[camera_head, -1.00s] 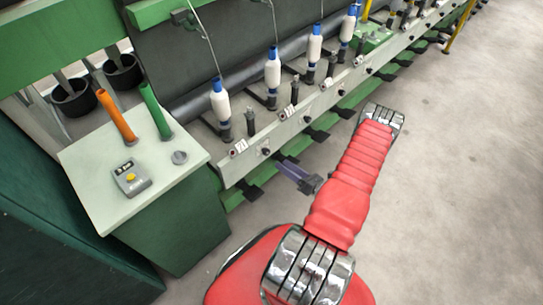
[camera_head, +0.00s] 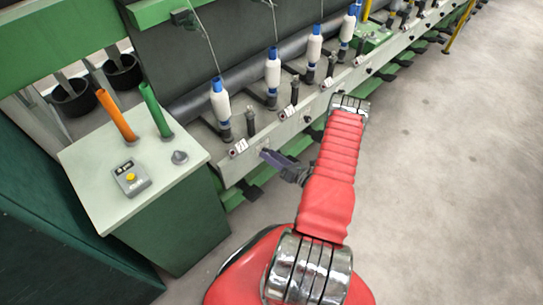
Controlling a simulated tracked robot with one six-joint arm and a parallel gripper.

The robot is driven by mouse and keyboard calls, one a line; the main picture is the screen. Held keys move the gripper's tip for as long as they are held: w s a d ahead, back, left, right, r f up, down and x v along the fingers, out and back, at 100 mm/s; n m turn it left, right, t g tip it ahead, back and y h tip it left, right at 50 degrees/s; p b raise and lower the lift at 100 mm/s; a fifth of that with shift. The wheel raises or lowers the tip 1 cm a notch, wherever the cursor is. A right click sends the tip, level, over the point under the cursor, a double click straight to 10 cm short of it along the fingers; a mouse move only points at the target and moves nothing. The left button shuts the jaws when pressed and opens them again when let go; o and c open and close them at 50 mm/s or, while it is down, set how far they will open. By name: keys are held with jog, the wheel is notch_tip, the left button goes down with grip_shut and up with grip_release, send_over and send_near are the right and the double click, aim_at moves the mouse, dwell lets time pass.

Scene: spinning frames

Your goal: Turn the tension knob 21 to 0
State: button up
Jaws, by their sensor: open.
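The number plate 21 (camera_head: 240,147) is on the pale front rail of the spinning frame, below the nearest white bobbin. A small dark round part (camera_head: 232,153) sits just left of the plate. My gripper (camera_head: 266,154) has its purple fingers pointing left at the rail, just right of plate 21. The fingers cover the place where a dark knob on a pale plate showed earlier. The jaws are open. I cannot tell whether they are around the knob or touching it.
A pale-topped cabinet (camera_head: 95,190) with orange and green cones, a small control box (camera_head: 131,178) and a round knob (camera_head: 179,157) stands at left. More bobbins (camera_head: 273,68) line the frame. Dark pedals (camera_head: 250,192) stick out below the rail. The floor (camera_head: 450,170) at right is clear.

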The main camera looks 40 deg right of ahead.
jog(key=c, duration=0.9)
jog(key=shift+d, duration=0.25)
jog(key=shift+c, duration=0.6)
jog(key=shift+a, duration=0.15)
jog(key=shift+n, duration=0.4)
jog(key=n, duration=0.8)
jog(key=shift+n+g+h, duration=0.3)
jog(key=shift+n+h, duration=0.1)
